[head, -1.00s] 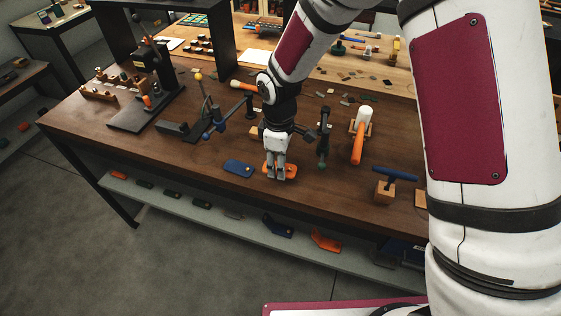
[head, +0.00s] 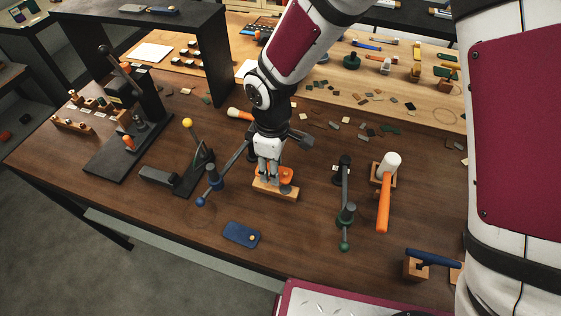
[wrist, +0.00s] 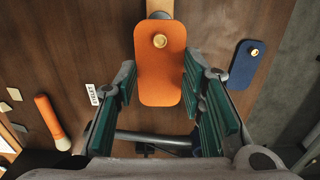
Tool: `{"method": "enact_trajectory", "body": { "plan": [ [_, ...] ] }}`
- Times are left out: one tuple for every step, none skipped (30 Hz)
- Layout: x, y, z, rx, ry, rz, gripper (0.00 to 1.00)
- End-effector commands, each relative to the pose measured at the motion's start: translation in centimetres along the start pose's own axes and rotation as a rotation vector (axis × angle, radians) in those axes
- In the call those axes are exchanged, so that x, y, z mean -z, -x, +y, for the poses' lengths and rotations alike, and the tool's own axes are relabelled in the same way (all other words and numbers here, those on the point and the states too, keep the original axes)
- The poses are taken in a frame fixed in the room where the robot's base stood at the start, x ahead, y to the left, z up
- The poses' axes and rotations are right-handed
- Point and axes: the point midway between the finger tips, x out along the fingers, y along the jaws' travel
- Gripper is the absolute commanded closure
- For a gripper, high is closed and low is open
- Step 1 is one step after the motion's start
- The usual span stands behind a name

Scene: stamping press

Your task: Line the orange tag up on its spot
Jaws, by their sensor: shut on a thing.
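The orange tag (head: 287,173) is a flat rounded plate held by my gripper (head: 270,178). It sits at or just above a small wooden block (head: 275,190); I cannot tell whether they touch. In the wrist view the orange tag (wrist: 160,75) lies between the green finger pads of my gripper (wrist: 160,95), with a brass-coloured eyelet near its far end. The wooden block (wrist: 160,7) shows beyond that end; the tag covers the rest of it. A blue tag (head: 241,234) lies flat on the table, nearer the front edge.
A blue-knobbed lever (head: 214,178) stands close left of my gripper. A green-knobbed lever (head: 345,205) and an orange-handled mallet (head: 384,200) stand to the right. A black press (head: 128,115) is at the left. The table's front middle is mostly clear.

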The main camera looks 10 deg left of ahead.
Motion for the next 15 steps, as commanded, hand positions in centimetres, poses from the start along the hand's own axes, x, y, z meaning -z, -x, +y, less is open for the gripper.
{"method": "enact_trajectory", "body": {
  "plan": [
    [0.0, 0.0, 0.0, 0.000, 0.000, 0.000, 0.83],
    [0.0, 0.0, 0.0, 0.000, 0.000, 0.000, 0.83],
    [0.0, 0.0, 0.0, 0.000, 0.000, 0.000, 0.83],
    [0.0, 0.0, 0.0, 0.000, 0.000, 0.000, 0.83],
    [0.0, 0.0, 0.0, 0.000, 0.000, 0.000, 0.83],
    [0.0, 0.0, 0.1, 0.000, 0.000, 0.000, 0.83],
    [0.0, 0.0, 0.1, 0.000, -0.001, 0.000, 0.83],
    [0.0, -0.1, 0.1, 0.000, 0.000, 0.000, 0.83],
    [0.0, -0.2, 0.1, 0.000, 0.000, -0.001, 0.83],
    [0.0, -0.3, 0.1, 0.001, 0.000, -0.001, 0.83],
    [0.0, -0.4, 0.1, 0.001, 0.000, -0.001, 0.83],
    [0.0, -0.7, 0.1, 0.001, 0.001, -0.001, 0.83],
    [-0.1, -0.9, 0.1, 0.001, 0.001, -0.002, 0.83],
    [-0.1, -1.1, 0.1, 0.002, 0.001, -0.002, 0.83],
    [-0.1, -1.5, 0.1, 0.002, 0.001, -0.002, 0.83]
  ]
}}
